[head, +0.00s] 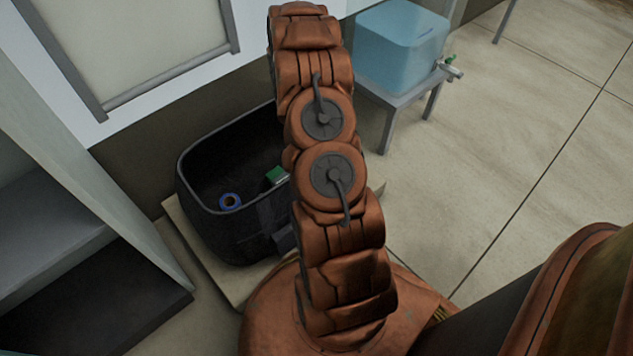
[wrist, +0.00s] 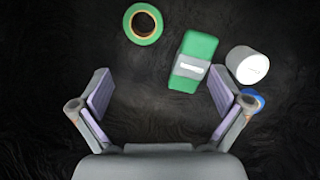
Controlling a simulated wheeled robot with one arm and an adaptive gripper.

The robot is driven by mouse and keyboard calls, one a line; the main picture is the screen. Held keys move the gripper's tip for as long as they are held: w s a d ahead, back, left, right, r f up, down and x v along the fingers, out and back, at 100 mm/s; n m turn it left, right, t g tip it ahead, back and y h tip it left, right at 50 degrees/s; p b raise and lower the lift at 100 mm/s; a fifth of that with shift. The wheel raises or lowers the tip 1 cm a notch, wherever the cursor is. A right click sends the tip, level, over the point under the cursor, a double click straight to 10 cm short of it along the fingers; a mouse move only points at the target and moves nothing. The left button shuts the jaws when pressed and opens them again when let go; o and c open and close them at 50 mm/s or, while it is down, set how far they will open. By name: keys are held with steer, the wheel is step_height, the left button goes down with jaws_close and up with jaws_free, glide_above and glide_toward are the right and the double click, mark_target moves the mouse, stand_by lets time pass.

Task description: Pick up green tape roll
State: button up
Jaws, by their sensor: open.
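The green tape roll (wrist: 143,23) lies at the top of the wrist view, left of centre, with its ring and dark hole facing the camera. My gripper (wrist: 160,88) is open and empty. Its fingertips are below the roll in the picture and apart from it, with the roll above the gap between the fingers. In the head view I cannot make out the green tape roll. My arm covers part of the black bin (head: 236,240) there.
A green box with a white label (wrist: 193,61) lies right of the roll. A white cylinder (wrist: 247,64) and a blue roll (wrist: 257,99) lie near the right finger. The bin has high walls. A blue container (head: 400,45) stands on a stand behind it.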

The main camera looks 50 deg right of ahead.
steer(key=d+f, duration=0.1)
steer(key=f, duration=0.1)
steer(key=d+f+b, duration=0.1)
steer(key=f, duration=0.2)
steer(key=s+d+f, duration=0.1)
steer(key=f, duration=0.1)
steer(key=shift+s+f+b, duration=0.1)
steer(key=shift+f+b, duration=0.05)
steer(key=shift+b, duration=0.25)
steer(key=shift+s+d+f+b, duration=0.15)
steer(key=shift+f+b, duration=0.45)
steer(key=shift+f, duration=0.65)
steer(key=shift+s+f+b, duration=0.2)
steer(key=shift+f+b, duration=0.45)
steer(key=shift+f, duration=0.6)
steer(key=shift+s+d+f+b, duration=0.15)
steer(key=shift+f+b, duration=0.45)
steer(key=shift+f, duration=0.65)
steer(key=shift+a, duration=0.1)
steer(key=shift+c, duration=0.4)
steer(key=c, duration=1.1)
steer(key=shift+r, duration=0.1)
steer(key=shift+c, duration=0.2)
